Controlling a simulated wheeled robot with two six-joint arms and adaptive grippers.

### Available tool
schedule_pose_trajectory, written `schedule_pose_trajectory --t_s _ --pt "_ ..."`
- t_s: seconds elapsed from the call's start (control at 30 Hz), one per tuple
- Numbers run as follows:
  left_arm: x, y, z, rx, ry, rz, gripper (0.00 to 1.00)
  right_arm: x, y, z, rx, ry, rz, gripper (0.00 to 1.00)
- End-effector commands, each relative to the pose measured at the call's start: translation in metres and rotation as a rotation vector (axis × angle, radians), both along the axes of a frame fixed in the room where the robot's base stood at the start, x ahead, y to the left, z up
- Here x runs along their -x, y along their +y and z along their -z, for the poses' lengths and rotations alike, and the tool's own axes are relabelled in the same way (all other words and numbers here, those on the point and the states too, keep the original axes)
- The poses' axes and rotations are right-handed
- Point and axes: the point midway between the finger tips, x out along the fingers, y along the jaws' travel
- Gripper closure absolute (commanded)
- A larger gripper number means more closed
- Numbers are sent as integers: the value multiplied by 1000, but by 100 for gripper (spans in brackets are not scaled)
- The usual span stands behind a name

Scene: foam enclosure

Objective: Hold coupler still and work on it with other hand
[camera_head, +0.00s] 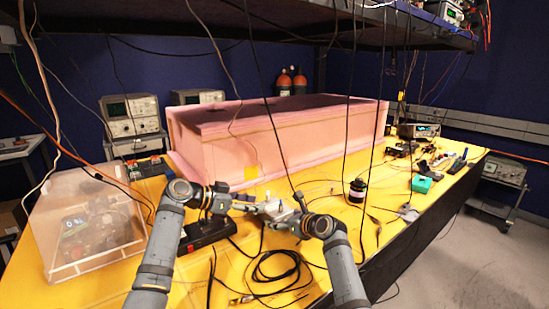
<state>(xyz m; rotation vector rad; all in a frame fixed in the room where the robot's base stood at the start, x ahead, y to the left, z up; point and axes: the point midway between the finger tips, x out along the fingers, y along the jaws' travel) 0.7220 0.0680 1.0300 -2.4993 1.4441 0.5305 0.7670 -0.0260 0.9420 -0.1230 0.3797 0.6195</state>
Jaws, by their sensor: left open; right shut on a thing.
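The coupler (279,211) looks like a small pale grey-white block in the middle of the yellow table, between my two grippers. It is small and its details cannot be made out. My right gripper (281,224) comes in from the lower right and is shut on the coupler's near side. My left gripper (254,206) comes in from the left, open, with its fingertips close to the coupler's left side. I cannot tell whether they touch it. The grippers partly hide the coupler's lower edge.
A long pink foam enclosure (235,155) stands behind the grippers. A clear box (95,235) stands at the left, a black power strip (208,232) nearer. Black cable coils (275,268) lie in front. Cables hang from above.

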Motion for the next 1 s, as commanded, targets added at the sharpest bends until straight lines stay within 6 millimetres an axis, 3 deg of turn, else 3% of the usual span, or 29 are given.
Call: schedule_pose_trajectory --t_s 0.17,0.6,1.0 --pt "-5 -9 4 -1 1 1 52 0 0 1 1 2 -1 67" --pt "-35 -61 30 -2 3 1 52 0 0 1 1 2 0 67" --pt "-41 -71 36 -3 2 0 52 0 0 1 1 2 0 67"
